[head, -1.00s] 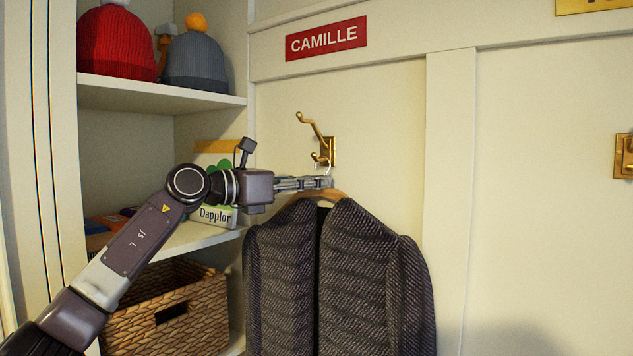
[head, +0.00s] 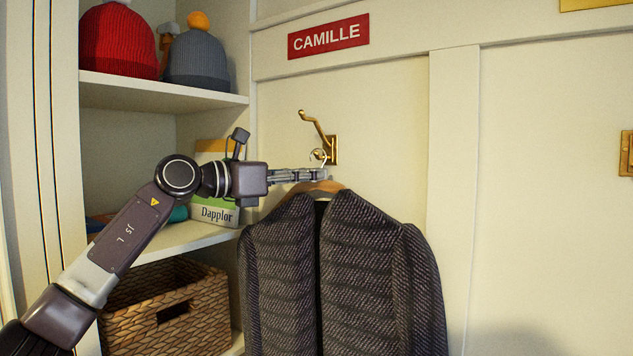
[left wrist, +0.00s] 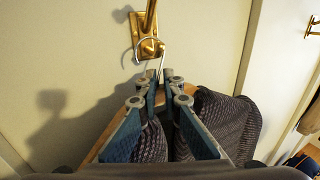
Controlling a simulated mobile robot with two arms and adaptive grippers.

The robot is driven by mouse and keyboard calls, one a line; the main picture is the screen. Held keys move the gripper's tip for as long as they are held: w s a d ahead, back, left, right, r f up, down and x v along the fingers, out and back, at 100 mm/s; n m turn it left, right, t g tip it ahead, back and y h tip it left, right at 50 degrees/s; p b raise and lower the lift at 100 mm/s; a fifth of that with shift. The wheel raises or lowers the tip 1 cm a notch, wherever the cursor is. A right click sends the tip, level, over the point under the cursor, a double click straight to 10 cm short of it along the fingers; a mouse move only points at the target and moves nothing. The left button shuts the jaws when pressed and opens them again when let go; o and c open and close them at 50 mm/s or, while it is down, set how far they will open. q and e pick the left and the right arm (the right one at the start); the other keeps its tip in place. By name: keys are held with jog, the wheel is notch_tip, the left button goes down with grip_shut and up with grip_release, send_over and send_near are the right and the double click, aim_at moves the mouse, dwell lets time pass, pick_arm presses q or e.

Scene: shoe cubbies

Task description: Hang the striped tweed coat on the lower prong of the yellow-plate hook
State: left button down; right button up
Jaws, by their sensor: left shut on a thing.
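The dark striped tweed coat (head: 280,270) hangs on a wooden hanger (head: 325,186) in front of the wall panel. My left gripper (head: 322,174) is shut on the hanger's top, just under its wire hook. The wire hook overlaps the lower prong of the brass hook (head: 333,150) below the red CAMILLE plate; I cannot tell whether it rests on it. The left wrist view shows the wire (left wrist: 149,42) across this brass hook's plate. A yellow plate (head: 590,3) is cut off at top right, with another brass hook (head: 627,153) below it at the right edge. My right gripper is not in view.
Cubby shelves at left hold a red knit hat (head: 119,42), a grey knit hat (head: 196,60), a Dapplor box (head: 215,212) and a wicker basket (head: 165,315). A raised vertical trim strip (head: 453,200) separates the two hook panels. The right panel's wall is bare below its hook.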

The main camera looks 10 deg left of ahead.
pick_arm(q)
jog(key=s+a+b, duration=0.3)
jog(key=s+b, duration=0.1)
jog(key=s, duration=0.3)
jog(key=shift+s+r+b, duration=0.3)
jog(key=shift+s+r, duration=0.05)
jog(key=shift+r, duration=0.05)
dwell(0.4)
jog(key=shift+a+r, duration=0.1)
jog(key=shift+r, duration=0.15)
jog(key=shift+f, duration=0.2)
dwell(0.4)
dwell(0.5)
